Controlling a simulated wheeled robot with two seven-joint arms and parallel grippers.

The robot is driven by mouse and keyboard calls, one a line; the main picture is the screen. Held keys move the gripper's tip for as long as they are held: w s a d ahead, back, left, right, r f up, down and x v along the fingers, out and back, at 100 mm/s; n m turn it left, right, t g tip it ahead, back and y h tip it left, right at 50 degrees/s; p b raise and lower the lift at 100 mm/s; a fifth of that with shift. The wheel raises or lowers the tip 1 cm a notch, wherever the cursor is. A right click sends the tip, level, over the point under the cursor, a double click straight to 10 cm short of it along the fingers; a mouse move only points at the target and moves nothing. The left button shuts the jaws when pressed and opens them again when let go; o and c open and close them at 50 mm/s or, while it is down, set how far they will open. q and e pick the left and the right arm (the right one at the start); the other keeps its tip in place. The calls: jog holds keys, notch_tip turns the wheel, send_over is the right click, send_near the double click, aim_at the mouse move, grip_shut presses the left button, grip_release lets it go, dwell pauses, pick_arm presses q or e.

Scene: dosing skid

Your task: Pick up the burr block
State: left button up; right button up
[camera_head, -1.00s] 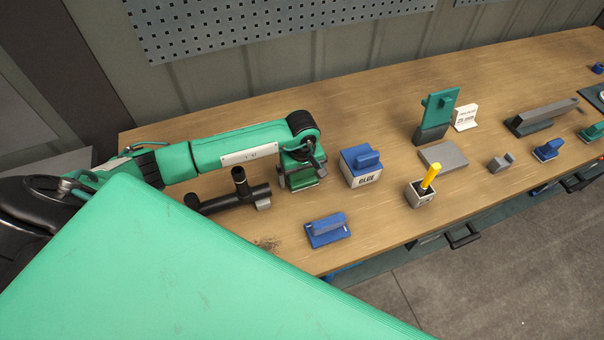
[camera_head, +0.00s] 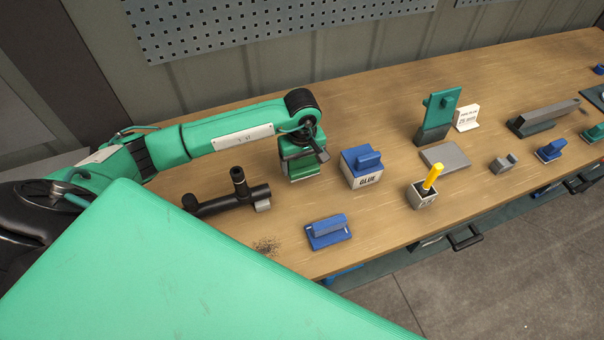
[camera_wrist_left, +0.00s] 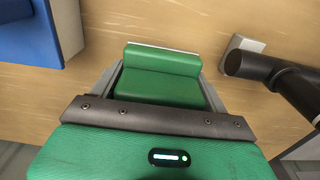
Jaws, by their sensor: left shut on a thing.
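A green block with a raised ridge along one edge (camera_wrist_left: 160,85), which I take to be the burr block, sits between the grey fingers of my left gripper (camera_head: 304,166) in the left wrist view. The gripper is shut on it. In the head view only part of the green block shows below my wrist, left of the glue box. It appears just above the bench, but the gap below it is hard to judge. My right gripper is not in view.
The blue-topped GLUE box (camera_head: 362,168) stands close to the right of my left gripper. A black pipe fitting (camera_head: 232,196) lies to its left. A blue block (camera_head: 327,231) and dark specks (camera_head: 266,246) are in front. Bare bench (camera_head: 400,105) lies behind.

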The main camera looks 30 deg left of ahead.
pick_arm(q)
notch_tip(320, 180, up, 14)
jog(key=b, duration=0.3)
jog(key=o, duration=0.5)
jog(key=shift+c, duration=1.3)
